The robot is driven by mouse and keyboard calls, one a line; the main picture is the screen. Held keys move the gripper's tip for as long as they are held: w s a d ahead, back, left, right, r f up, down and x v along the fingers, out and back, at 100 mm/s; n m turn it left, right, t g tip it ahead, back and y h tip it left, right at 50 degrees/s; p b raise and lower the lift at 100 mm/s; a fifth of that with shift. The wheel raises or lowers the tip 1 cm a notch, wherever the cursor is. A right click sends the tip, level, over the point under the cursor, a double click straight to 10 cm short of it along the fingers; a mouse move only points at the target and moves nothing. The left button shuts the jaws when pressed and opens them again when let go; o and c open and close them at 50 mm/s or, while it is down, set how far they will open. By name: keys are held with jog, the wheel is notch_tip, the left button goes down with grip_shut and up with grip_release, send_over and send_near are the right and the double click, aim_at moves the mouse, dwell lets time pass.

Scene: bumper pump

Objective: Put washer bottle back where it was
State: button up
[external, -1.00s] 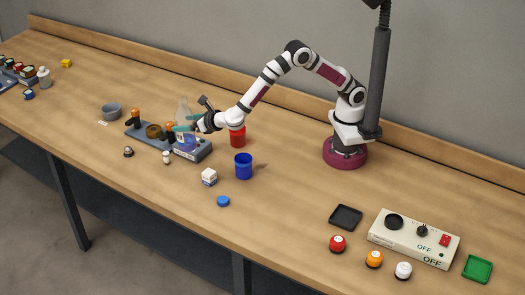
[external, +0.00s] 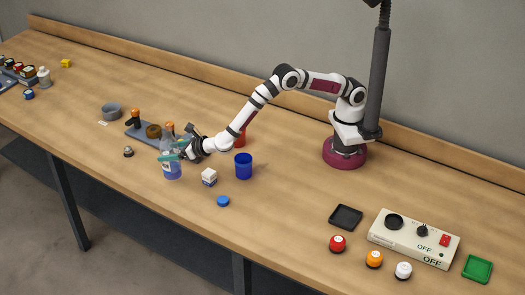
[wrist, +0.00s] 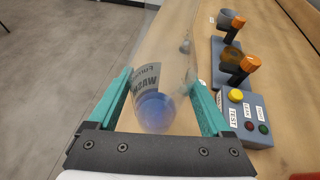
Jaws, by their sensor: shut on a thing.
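The washer bottle (external: 172,168) is clear, with a label and blue liquid low inside. My gripper (external: 180,151) is shut on it, with a teal finger on either side. In the wrist view the bottle (wrist: 155,108) stands between the two fingers (wrist: 159,80), its label lettering showing reversed. The external view shows it roughly upright at the front side of the pump rig (external: 140,134). I cannot tell whether its base touches the table. The rig also shows in the wrist view (wrist: 258,133), with orange-topped posts and a yellow button beside a TEST label.
A blue cup (external: 243,166), a white box (external: 209,177) and a blue disc (external: 223,201) are right of the bottle. A red cup (external: 240,138) is partly behind my arm. A bell-like item (external: 128,152) and grey bowl (external: 111,111) are left. The front table strip is mostly clear.

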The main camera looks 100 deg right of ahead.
aim_at(172, 163)
jog(key=shift+a+f, duration=0.15)
jog(key=shift+f, duration=1.95)
jog(key=shift+f, duration=0.1)
jog(key=o, duration=1.5)
jog(key=shift+o, duration=0.2)
